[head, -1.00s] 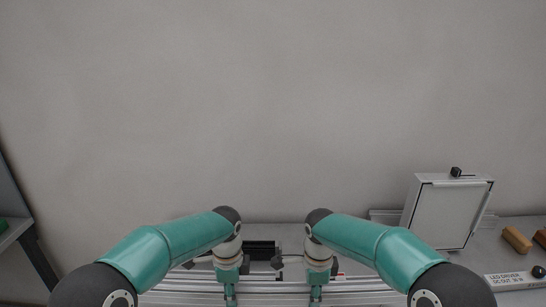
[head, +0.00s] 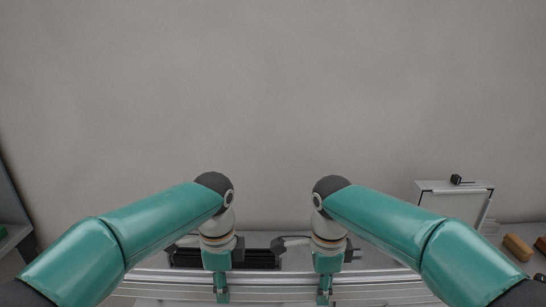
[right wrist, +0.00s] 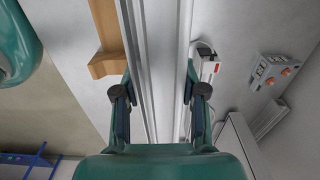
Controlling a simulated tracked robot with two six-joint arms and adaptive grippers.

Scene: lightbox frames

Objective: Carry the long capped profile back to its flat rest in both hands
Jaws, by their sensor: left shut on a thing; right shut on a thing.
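The long silver profile (head: 272,288) runs across the bottom of the head view, roughly level. My left gripper (head: 221,293) is shut on it left of its middle, and my right gripper (head: 324,293) is shut on it further right. In the right wrist view the profile (right wrist: 157,50) passes lengthwise between the two fingers of my right gripper (right wrist: 159,95). Its ends and caps are hidden or too small to make out. I cannot tell its height above the bench.
A black slotted part (head: 255,258) lies behind the profile. A framed lightbox panel (head: 455,203) stands at the right, partly behind my arm. A wooden piece (right wrist: 107,40) and a grey box with orange buttons (right wrist: 272,72) flank the profile.

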